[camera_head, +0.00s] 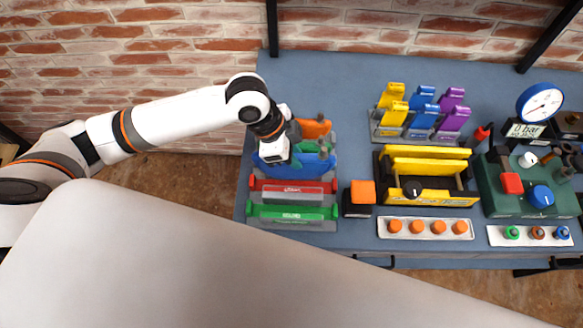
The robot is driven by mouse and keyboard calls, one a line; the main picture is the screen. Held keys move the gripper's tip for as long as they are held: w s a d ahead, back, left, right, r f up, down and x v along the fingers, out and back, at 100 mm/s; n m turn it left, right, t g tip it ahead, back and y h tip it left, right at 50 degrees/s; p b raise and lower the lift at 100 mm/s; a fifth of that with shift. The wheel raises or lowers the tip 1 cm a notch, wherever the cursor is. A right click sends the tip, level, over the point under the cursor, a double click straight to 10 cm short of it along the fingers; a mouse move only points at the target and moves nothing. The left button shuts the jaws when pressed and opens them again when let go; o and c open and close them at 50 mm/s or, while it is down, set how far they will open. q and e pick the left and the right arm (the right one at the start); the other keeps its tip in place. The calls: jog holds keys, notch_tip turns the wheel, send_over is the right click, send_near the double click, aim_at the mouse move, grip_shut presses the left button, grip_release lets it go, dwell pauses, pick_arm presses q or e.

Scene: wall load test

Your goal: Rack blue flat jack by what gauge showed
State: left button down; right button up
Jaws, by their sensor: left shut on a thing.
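My left gripper (278,158) reaches in from the left and is shut on the blue flat jack (313,165). The blue plate stands at the left end of the bench, in front of an orange flat jack (316,129). The gripper covers its left part, and I cannot tell whether it touches what is below. In front of it are a red labelled rack (291,188) and a green labelled rack (293,212), which show no plate. The gauge (540,102) has a white dial with a blue rim, above a display reading about 0 bar. My right gripper is not in view.
Yellow, blue and purple tilted blocks (421,110) stand at the back. A yellow frame (427,165) with a black knob is mid-bench. An orange-topped black box (359,198) stands near the racks. A green unit (510,199) and trays of buttons (424,228) sit right and front.

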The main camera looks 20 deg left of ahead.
pick_arm(q)
jog(key=shift+f, duration=0.15)
jog(key=shift+f, duration=1.1)
jog(key=shift+f, duration=0.15)
jog(key=shift+f+b, duration=0.3)
jog(key=shift+b, duration=0.05)
jog(key=shift+f+b, duration=0.45)
jog(key=shift+f, duration=0.6)
jog(key=c, duration=0.8)
grip_release()
jog(key=shift+f, duration=0.1)
